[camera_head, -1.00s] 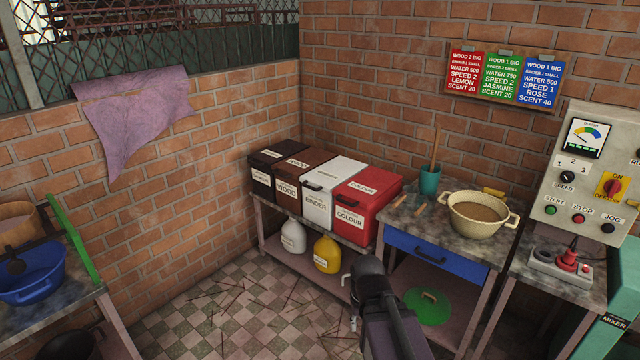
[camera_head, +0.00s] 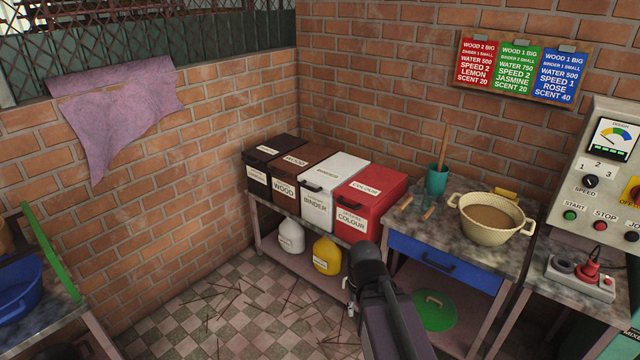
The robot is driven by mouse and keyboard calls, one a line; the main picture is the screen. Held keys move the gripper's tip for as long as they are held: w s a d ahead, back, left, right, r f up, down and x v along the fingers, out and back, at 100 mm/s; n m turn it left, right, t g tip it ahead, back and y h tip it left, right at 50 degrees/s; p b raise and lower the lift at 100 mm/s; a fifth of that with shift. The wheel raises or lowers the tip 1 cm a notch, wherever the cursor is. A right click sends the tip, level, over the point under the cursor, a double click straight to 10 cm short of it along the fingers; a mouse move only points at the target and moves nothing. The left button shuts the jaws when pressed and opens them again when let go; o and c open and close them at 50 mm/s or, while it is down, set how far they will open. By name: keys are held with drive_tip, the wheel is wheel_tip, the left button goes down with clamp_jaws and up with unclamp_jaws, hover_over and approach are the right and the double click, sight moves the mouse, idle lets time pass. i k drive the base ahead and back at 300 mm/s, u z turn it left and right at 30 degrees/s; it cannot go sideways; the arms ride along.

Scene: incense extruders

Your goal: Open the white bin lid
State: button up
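The white bin (camera_head: 316,218), labelled BINDER, stands in a row of bins on a low table against the brick wall. Its white lid (camera_head: 338,168) lies flat and shut, with a dark handle (camera_head: 312,187) at the front edge. My dark arm rises from the bottom of the view, in front of the table and right of the white bin. A small metallic part, which looks like a bit of my gripper (camera_head: 351,306), shows low beside the arm, below and apart from the lid. The rest of the gripper is hidden, so its opening cannot be seen.
A red COLOUR bin (camera_head: 368,203) stands right beside the white one, a brown WOOD bin (camera_head: 283,187) left, then a black bin (camera_head: 257,178). White (camera_head: 291,237) and yellow (camera_head: 326,257) jugs sit below. Right is a table with a cream basin (camera_head: 490,219). Space above the lids is clear.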

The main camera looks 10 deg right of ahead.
sight(327, 175)
drive_tip(key=u, duration=0.05)
drive_tip(key=k, duration=1.25)
drive_tip(key=u, duration=0.6)
drive_tip(key=i, duration=2.5)
drive_tip(key=z, duration=0.45)
